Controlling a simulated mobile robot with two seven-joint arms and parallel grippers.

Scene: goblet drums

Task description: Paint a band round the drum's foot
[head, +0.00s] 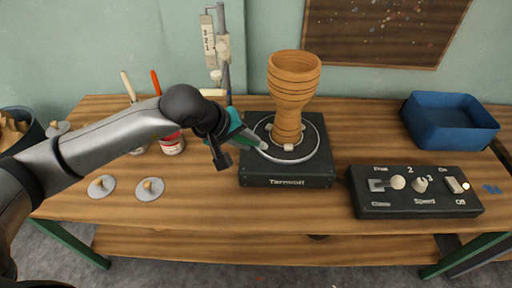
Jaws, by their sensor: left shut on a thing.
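The drum (294,85) is a brown, ringed goblet shape standing upright on its narrow foot (288,128). Small pale pads sit around the foot on the plate. No paint band shows on the foot. My right gripper is out of view.
A black control box (415,192) with switches and a speed knob lies right of the turntable. A blue bin (446,122) stands behind it. Paint cans, one red and white (172,144), stand behind my left arm. Two knobbed lids (150,188) lie front left. A scaled post (223,50) rises behind.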

